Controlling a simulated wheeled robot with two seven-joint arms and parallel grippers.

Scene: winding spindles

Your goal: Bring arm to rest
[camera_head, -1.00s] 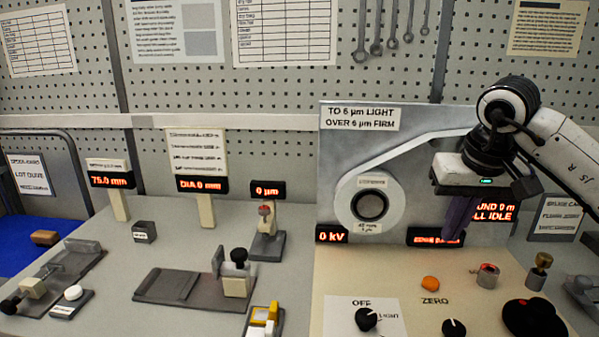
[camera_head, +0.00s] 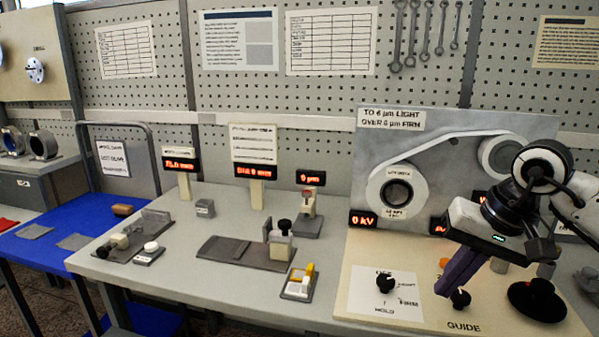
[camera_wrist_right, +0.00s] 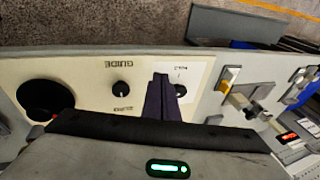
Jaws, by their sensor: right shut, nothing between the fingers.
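My right gripper (camera_head: 446,288) hangs over the cream control panel in the head view, its purple fingers pointing down and to the left. The fingers are together with nothing between them. In the right wrist view the shut fingers (camera_wrist_right: 162,98) stand in front of the panel, near the white dial card. My right arm comes in from the right edge. In the head view the fingertips appear close to a small black knob (camera_head: 460,299); whether they touch it I cannot tell. My left gripper is not in view.
The cream panel (camera_head: 410,265) carries a black dial (camera_head: 385,283) and a large black knob (camera_head: 537,300). A grey board with two rollers (camera_head: 397,191) stands behind.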

